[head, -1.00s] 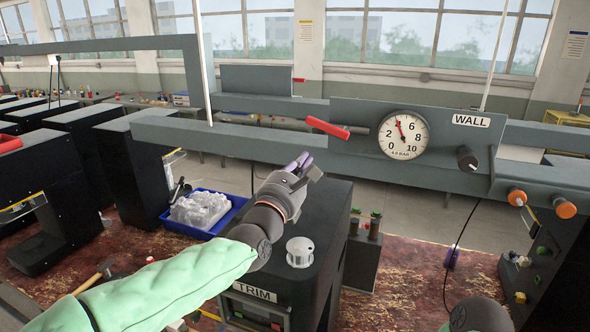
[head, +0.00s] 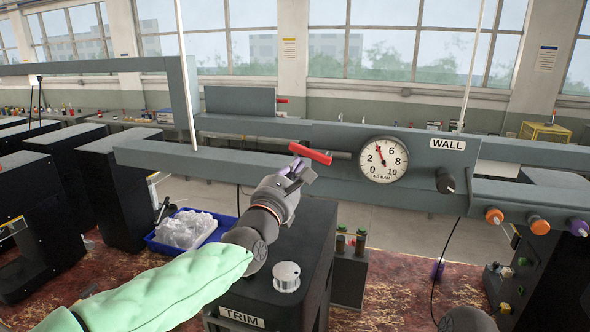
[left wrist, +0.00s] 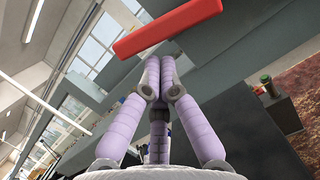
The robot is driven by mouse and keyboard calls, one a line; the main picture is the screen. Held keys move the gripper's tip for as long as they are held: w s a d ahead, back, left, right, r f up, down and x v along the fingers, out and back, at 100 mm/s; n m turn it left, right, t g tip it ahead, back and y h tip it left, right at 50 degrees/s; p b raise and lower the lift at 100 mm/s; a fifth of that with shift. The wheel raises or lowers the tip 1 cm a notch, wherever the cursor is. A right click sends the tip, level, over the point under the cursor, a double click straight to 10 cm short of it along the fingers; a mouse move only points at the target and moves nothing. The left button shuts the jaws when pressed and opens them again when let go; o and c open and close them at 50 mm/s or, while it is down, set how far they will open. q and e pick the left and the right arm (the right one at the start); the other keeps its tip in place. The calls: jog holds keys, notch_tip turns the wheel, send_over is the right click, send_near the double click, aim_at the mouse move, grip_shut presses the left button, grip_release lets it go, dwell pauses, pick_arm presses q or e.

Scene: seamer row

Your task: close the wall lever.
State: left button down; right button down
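The wall lever is a red bar (head: 310,153) on a short rod at the left of the grey panel marked WALL (head: 447,144). In the head view it lies nearly level, its right end slightly lower. My left gripper (head: 298,169) is just below the lever's left part, its lilac fingers drawn together and empty. In the left wrist view the red bar (left wrist: 168,28) crosses beyond the fingertips (left wrist: 160,68), with a small gap seeming to remain. My right gripper is out of view.
A round gauge (head: 383,160) is right of the lever, its needle pointing up-left. A dark knob (head: 445,180) and orange knobs (head: 539,225) are further right. Below my left arm stands a black TRIM cabinet (head: 300,245). A blue tray (head: 158,246) holds clear plastic.

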pick_arm(q)
jog(key=shift+r+m+b, duration=0.15)
jog(key=shift+m+b, duration=0.35)
jog(key=shift+b, duration=0.05)
